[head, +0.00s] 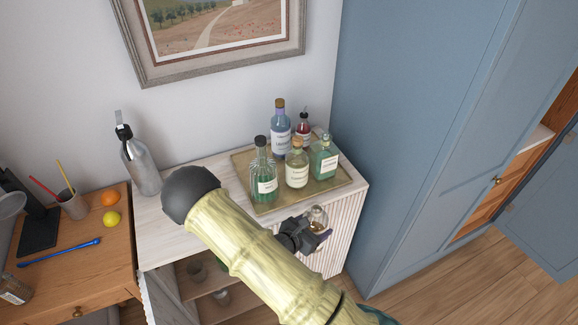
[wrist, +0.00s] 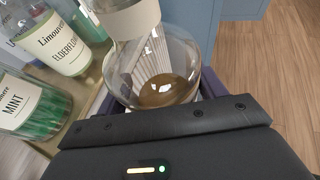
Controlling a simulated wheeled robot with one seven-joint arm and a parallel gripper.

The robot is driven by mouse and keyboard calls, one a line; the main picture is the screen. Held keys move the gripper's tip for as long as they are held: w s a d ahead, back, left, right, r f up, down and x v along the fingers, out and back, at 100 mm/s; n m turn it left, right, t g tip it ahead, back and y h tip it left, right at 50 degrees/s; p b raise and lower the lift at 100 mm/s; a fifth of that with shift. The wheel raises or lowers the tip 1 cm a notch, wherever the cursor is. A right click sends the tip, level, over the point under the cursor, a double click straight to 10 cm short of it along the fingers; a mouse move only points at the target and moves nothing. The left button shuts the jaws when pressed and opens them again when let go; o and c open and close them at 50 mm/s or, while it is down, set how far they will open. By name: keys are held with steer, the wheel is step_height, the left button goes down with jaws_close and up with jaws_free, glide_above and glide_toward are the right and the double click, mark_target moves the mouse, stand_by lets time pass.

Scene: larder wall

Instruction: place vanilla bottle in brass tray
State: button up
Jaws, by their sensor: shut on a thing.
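A small clear glass bottle (head: 317,214) with amber-brown liquid low inside is held in my gripper (head: 318,235), apparently the vanilla bottle. In the wrist view the bottle (wrist: 155,75) shows a round clear body and a pale label, with my gripper's dark fingers on either side. Its label text cannot be read. The brass tray (head: 312,190) lies on the pale cabinet top, just behind the held bottle in the head view. The bottle is in front of the cabinet edge, outside the tray.
The tray holds several bottles: a blue one (head: 280,133), a small red one (head: 303,127), a cork-topped one (head: 297,168) and green ones (head: 324,162). Bare tray shows along its front. A grey bottle (head: 141,165) stands left. A tall blue cupboard (head: 410,130) rises right.

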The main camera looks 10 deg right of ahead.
steer(key=shift+s+a+r, duration=0.1)
steer(key=shift+a, duration=0.05)
steer(key=shift+r, duration=0.1)
